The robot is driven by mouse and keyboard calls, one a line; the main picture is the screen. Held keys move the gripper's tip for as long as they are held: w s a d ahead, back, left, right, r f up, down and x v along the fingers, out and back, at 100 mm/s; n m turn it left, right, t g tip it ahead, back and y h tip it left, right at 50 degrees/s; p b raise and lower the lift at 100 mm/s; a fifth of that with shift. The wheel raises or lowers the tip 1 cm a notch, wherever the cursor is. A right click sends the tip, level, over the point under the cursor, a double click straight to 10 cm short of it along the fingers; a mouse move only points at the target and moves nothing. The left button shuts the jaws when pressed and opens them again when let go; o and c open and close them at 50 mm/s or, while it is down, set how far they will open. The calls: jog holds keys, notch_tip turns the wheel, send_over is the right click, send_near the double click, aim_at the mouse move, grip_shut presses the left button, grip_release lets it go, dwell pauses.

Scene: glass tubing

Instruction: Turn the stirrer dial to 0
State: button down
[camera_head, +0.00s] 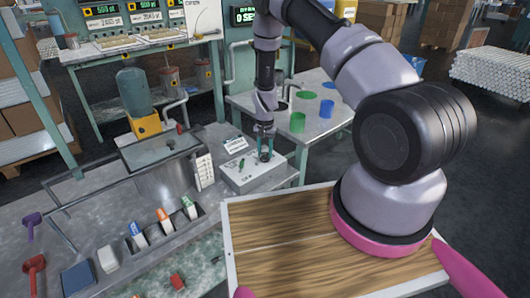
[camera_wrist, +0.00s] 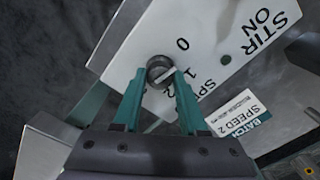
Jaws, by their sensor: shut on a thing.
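The stirrer box (camera_head: 255,174) is a pale unit on the metal bench in the head view. Its white top shows in the wrist view (camera_wrist: 215,35) with the marks STIR ON, 0, 1 and a partly hidden SPE. The dark round dial (camera_wrist: 158,66) has a light bar across it; which mark it points to is hard to tell. My gripper (camera_wrist: 160,80) has its two green fingers shut on the dial, one on each side. In the head view my gripper (camera_head: 265,147) reaches down onto the box and hides most of the dial.
A card reading BATCH SPEED 2 (camera_wrist: 240,113) stands beside the box. A metal basin (camera_head: 165,155) lies to the left.

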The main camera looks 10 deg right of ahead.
aim_at(265, 154)
jog(key=shift+n, duration=0.9)
jog(key=shift+c, duration=2.2)
grip_release()
notch_tip(265, 154, up, 11)
